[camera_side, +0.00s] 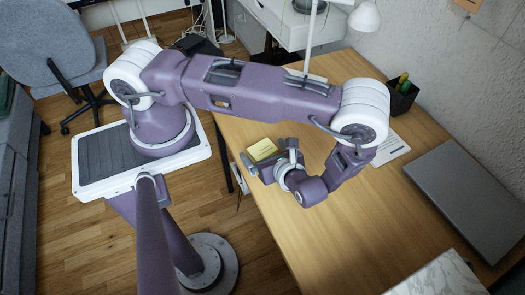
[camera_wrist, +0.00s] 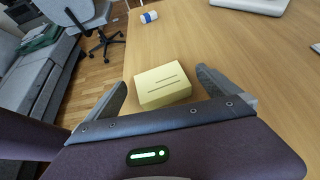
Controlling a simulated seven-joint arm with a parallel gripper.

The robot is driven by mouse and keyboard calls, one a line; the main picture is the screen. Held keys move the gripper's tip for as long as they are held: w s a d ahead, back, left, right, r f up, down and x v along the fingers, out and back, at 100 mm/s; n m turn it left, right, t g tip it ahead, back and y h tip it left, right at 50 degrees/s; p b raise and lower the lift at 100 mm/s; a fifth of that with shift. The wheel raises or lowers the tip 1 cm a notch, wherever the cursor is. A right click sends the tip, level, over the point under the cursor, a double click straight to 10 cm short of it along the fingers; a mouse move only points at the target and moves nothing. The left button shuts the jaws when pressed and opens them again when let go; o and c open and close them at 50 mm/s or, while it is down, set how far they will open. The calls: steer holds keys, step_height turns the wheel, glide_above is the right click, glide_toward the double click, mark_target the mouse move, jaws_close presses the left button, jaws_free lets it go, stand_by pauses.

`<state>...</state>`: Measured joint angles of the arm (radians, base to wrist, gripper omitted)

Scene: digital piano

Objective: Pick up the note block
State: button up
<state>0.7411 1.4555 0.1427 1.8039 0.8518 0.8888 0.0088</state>
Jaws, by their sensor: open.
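The note block (camera_wrist: 161,84) is a pale yellow block with dark lines on its top, lying flat on the wooden desk near its edge. In the wrist view it sits between and just beyond the fingers of my gripper (camera_wrist: 165,93). My gripper is open and holds nothing. In the side view the note block (camera_side: 262,149) shows just behind my gripper (camera_side: 272,158), partly hidden by it. I cannot tell whether a finger touches the block.
The desk (camera_side: 345,235) is clear in front. A grey closed laptop (camera_side: 466,196), a paper sheet (camera_side: 390,148) and a dark pen holder (camera_side: 402,97) lie to the right. A small blue and white object (camera_wrist: 149,17) stands farther along the desk. An office chair (camera_side: 58,62) is off the desk.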

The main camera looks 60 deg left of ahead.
steer(key=shift+x, duration=1)
steer(key=c, duration=1.5)
steer(key=shift+r, duration=0.1)
